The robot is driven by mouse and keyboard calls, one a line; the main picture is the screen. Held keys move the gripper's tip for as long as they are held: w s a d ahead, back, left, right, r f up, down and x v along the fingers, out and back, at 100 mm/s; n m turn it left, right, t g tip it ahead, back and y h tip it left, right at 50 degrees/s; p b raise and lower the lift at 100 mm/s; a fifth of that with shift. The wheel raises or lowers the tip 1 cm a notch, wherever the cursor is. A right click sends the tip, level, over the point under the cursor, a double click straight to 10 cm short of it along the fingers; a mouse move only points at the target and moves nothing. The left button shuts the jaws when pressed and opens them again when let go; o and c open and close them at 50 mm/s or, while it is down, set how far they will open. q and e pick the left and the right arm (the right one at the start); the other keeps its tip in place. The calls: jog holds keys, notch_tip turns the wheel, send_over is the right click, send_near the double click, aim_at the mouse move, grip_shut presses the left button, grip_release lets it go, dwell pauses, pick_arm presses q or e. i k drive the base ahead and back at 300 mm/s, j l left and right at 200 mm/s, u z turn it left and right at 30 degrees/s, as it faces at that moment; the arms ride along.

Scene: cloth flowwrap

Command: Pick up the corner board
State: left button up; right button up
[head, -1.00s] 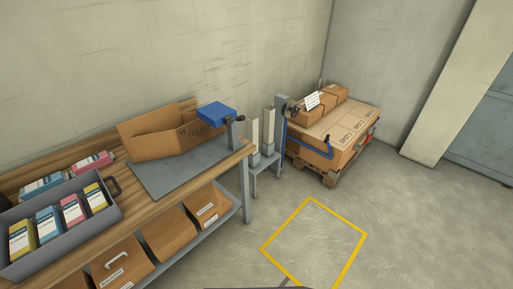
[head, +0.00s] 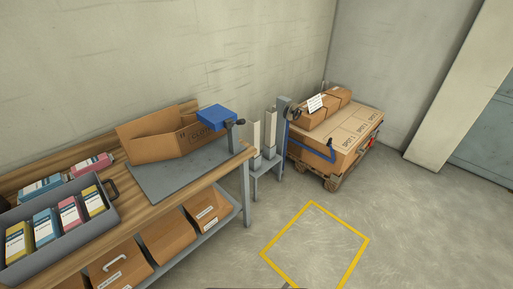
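Two pale upright boards, which look like the corner boards (head: 270,130), stand in a grey floor rack (head: 267,181) between the workbench and the loaded pallet. The left one (head: 256,136) is beside the other, and their lower ends sit in grey sockets. A taller grey post (head: 283,121) rises behind them. Neither of my grippers shows in the head view, so what they hold cannot be seen.
The workbench (head: 218,169) holds an open carton (head: 150,147), a blue tape tool (head: 217,117) and a grey tray (head: 72,245) of coloured packs. The pallet (head: 333,182) carries strapped cartons (head: 340,140). A yellow floor square (head: 341,221) encloses clear floor.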

aim_at(254, 128)
jog(key=i+l+z, duration=0.1)
jog(key=i+l, duration=0.2)
jog(key=i, duration=0.15)
jog(key=i+l, duration=0.3)
jog(key=i+l+z, duration=0.15)
jog(key=i, duration=0.4)
jog(key=l, duration=0.1)
